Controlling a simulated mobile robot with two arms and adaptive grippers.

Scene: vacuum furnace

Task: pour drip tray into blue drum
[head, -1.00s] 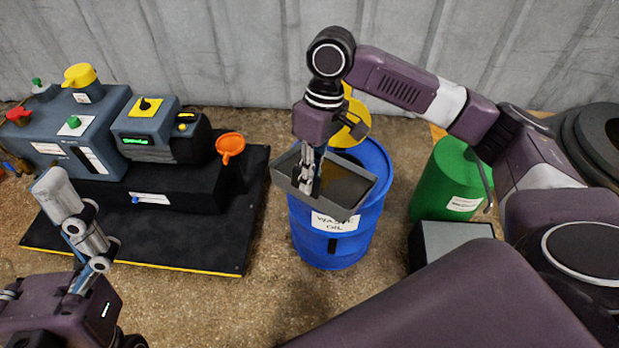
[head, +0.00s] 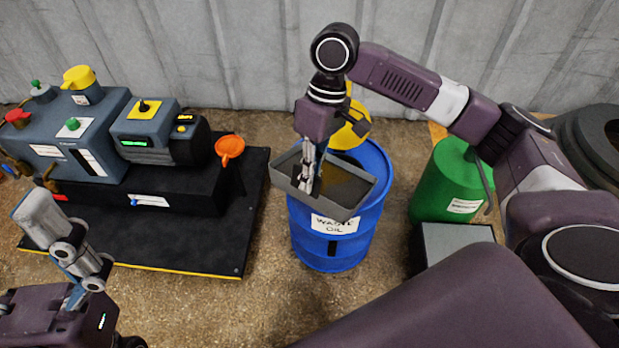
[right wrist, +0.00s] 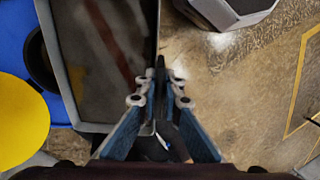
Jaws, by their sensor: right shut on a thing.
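The grey drip tray (head: 330,205) holds dark liquid and sits above the mouth of the blue drum (head: 307,250), which is labelled WASTE OIL. The tray looks about level and its left end overhangs the drum's rim. My right gripper (head: 308,182) is shut on the tray's wall near its left end. In the right wrist view the gripper (right wrist: 160,88) grips the rim of the tray (right wrist: 97,127), with part of the drum (right wrist: 14,35) behind.
A yellow lid (head: 352,126) stands at the drum's back. A green drum (head: 442,190) and a grey box (head: 455,242) are to the right. A pump unit (head: 75,135) with an orange funnel (head: 229,147) stands on a black base at left. Floor is clear in front of the drum.

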